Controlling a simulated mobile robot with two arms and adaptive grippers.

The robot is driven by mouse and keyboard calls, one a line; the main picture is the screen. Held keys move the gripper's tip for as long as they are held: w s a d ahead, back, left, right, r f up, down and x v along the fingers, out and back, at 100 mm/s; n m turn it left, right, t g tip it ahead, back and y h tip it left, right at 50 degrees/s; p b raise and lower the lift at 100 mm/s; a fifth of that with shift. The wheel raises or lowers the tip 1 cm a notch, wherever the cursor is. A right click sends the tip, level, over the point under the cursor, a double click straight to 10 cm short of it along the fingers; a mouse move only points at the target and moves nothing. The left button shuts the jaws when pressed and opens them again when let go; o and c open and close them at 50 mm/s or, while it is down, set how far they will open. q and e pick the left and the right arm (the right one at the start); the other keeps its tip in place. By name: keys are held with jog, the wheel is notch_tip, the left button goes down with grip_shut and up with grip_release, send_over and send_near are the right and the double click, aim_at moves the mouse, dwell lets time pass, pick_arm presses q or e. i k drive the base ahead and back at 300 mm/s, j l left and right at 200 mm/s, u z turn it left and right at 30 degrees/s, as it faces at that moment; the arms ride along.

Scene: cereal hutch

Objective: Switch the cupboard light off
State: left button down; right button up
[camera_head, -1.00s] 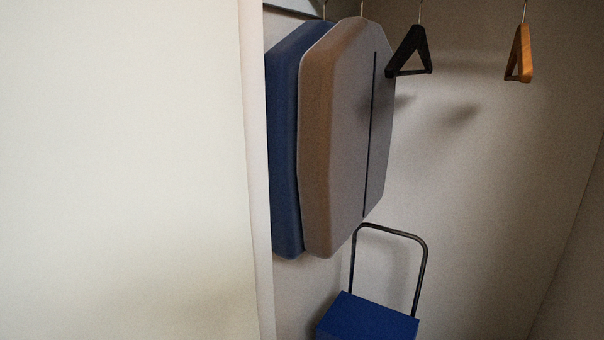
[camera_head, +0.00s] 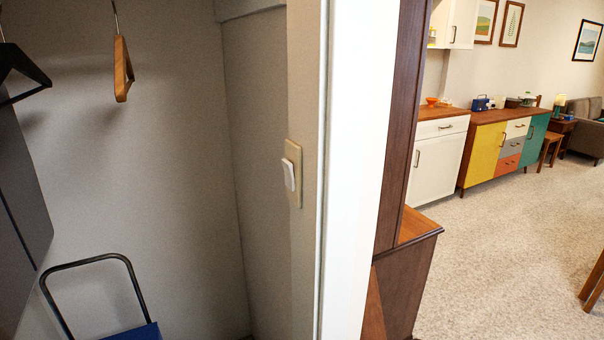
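A light switch (camera_head: 290,174) is on the cupboard's inner right wall, just inside the door opening. It has a beige plate and a white rocker that sticks out at a tilt. The cupboard interior (camera_head: 150,130) is dim and grey. Neither of my grippers shows in the view.
A white door frame (camera_head: 350,170) stands right of the switch. A wooden hanger (camera_head: 123,68), a black hanger (camera_head: 15,70), a dark grey garment bag (camera_head: 20,190) and a blue step stool (camera_head: 135,331) are inside. A dark wooden unit (camera_head: 408,270) stands right of the frame; carpet (camera_head: 500,250) lies beyond.

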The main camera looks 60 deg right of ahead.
aim_at(289, 182)
jog(key=z, duration=1.65)
